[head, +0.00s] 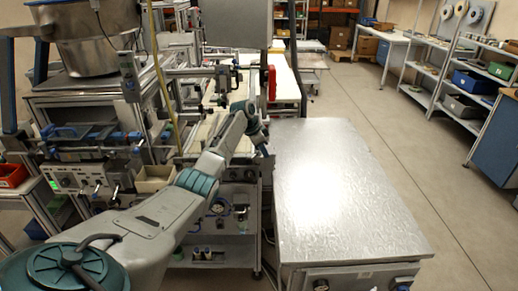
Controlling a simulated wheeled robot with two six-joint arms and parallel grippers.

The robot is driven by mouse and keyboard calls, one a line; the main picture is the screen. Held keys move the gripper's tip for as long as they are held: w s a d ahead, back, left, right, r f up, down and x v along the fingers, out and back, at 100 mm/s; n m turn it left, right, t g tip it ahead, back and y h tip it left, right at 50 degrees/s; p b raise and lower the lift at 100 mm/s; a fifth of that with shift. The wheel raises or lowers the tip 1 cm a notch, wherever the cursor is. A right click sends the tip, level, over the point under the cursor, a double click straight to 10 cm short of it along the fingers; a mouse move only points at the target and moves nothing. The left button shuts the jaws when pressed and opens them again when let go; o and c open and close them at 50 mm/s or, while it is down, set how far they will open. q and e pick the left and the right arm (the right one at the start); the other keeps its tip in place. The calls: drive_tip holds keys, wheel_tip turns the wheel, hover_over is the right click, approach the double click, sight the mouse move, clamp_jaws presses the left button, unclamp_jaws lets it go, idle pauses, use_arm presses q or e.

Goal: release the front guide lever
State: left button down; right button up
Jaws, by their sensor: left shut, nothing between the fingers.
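My left arm reaches in from the lower left over the machine, and its wrist bends down at the right end of the machine bench. My left gripper (264,150) is small in the picture, shut and empty, beside the bench edge near the grey cabinet. The machine's guide rails and clamps (225,75) stand behind the arm. I cannot make out the front guide lever for certain; it is too small or hidden by my arm. My right gripper is not in view.
A grey metal-topped cabinet (340,190) stands to the right with a bare top. A red upright part (271,83) stands behind the wrist. A steel bowl feeder (85,40) is at the upper left. The floor (400,130) beyond the cabinet is clear, with shelves at the far right.

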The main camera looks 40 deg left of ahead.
use_arm(q)
wheel_tip(320, 180, up, 3)
drive_tip(key=a+b, duration=0.2)
drive_tip(key=a, duration=0.1)
wheel_tip(320, 180, up, 6)
drive_tip(key=f+b, duration=0.1)
hover_over(252, 159)
drive_tip(key=shift+w+a+r, duration=0.25)
drive_tip(key=shift+w+a, duration=0.05)
drive_tip(key=shift+w, duration=0.05)
drive_tip(key=shift+r, duration=0.1)
